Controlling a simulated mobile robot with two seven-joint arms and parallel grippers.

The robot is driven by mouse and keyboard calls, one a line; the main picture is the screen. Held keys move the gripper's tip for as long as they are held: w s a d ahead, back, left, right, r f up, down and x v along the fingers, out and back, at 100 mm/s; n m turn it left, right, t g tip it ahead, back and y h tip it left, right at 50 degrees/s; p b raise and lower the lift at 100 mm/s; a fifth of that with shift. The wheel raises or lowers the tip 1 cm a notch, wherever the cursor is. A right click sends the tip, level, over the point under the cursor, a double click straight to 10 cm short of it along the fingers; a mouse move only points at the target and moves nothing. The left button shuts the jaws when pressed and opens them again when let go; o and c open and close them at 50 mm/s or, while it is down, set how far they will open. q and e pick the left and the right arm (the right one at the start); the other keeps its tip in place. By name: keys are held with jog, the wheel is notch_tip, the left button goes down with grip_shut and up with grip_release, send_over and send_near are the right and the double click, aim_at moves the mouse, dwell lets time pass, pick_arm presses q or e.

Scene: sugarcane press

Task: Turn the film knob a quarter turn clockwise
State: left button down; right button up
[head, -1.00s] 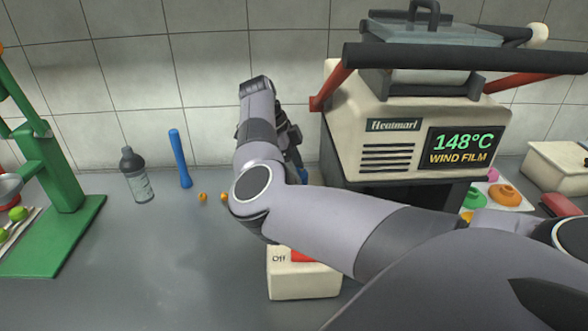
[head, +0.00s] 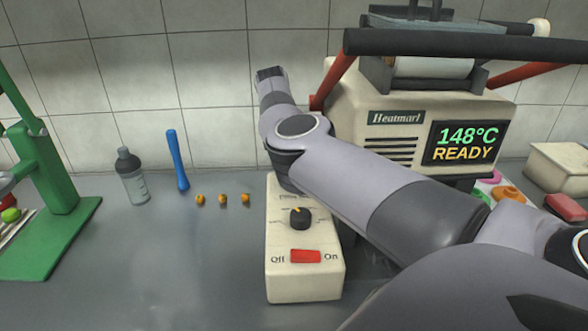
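The cream heat-sealing machine (head: 372,130) stands at the back right, and its screen (head: 462,143) reads 148°C READY. A pale roll (head: 434,67) shows in its top frame. I cannot make out a film knob on the machine; my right arm covers part of its front and left side. My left gripper is not in view.
The control box has a red Off/On switch (head: 305,256). A shaker bottle (head: 132,176), a blue stick (head: 177,160) and small orange pieces (head: 223,199) stand to the left. A green press (head: 60,195) is at far left.

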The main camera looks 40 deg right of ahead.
dwell(0.4)
jog(key=o, duration=1)
jog(key=shift+o, duration=0.2)
